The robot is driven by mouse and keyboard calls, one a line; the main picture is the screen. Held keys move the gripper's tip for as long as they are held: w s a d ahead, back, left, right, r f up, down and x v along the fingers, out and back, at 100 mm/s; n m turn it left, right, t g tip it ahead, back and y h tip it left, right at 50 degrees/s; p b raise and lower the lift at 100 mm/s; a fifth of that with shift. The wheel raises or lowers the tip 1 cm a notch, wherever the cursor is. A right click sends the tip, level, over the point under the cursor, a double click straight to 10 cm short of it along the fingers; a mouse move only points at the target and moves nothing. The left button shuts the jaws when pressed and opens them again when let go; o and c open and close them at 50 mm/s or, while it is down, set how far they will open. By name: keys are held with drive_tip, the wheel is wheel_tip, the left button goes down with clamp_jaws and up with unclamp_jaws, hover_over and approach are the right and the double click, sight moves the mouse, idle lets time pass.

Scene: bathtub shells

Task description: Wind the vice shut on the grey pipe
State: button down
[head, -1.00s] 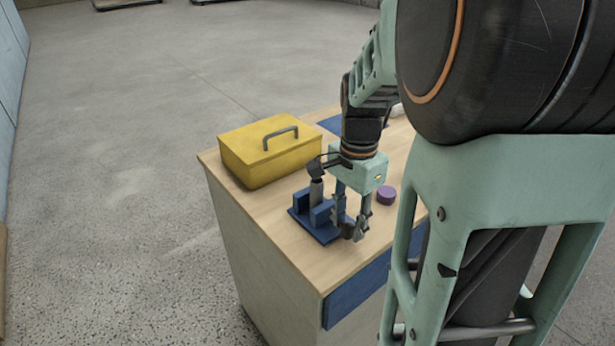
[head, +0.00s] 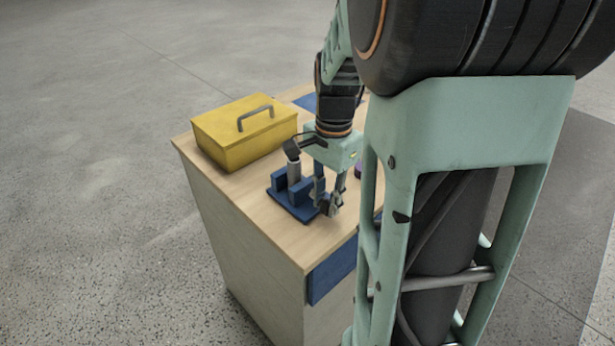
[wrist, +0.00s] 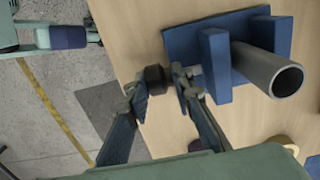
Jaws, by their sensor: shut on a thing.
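The blue vice (head: 282,202) stands on the wooden top near its front corner; its base (wrist: 180,42) and a jaw (wrist: 215,68) show in the wrist view. The grey pipe (head: 294,172) stands upright between the two jaws. In the wrist view the pipe (wrist: 288,82) shows its open end, close beside the nearer jaw; whether they touch is unclear. My gripper (head: 328,203) is at the vice's front side. In the wrist view my gripper (wrist: 157,92) is shut on the vice's dark handle knob (wrist: 154,74), with a finger on each side.
A yellow toolbox (head: 240,148) with a grey handle stands behind the vice on the wooden cabinet top (head: 262,225). A purple object (head: 358,171) is partly hidden behind my arm. A blue panel (head: 330,270) is on the cabinet's front. Open floor lies left.

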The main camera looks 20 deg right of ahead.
drive_tip(key=g+y+p, duration=0.1)
drive_tip(key=y+p, duration=0.1)
drive_tip(key=d+g+y+p, duration=0.1)
drive_tip(key=y+p, duration=0.1)
drive_tip(key=shift+s+d+y, duration=0.1)
drive_tip(key=shift+s+y, duration=0.1)
drive_tip(key=shift+y, duration=0.1)
drive_tip(key=shift+d+f+g+y+p, duration=0.1)
drive_tip(key=shift+f+g+y+p, duration=0.15)
drive_tip(key=shift+y+p, duration=0.55)
drive_tip(key=shift+d+f+g+y+p, duration=0.1)
drive_tip(key=shift+g+y+p, duration=0.3)
drive_tip(key=shift+y, duration=0.7)
drive_tip(key=c, duration=2)
unclamp_jaws()
drive_tip(key=shift+o, duration=0.8)
drive_tip(key=shift+w+a, duration=0.1)
drive_tip(key=shift+w, duration=0.05)
drive_tip(key=shift+r, duration=0.1)
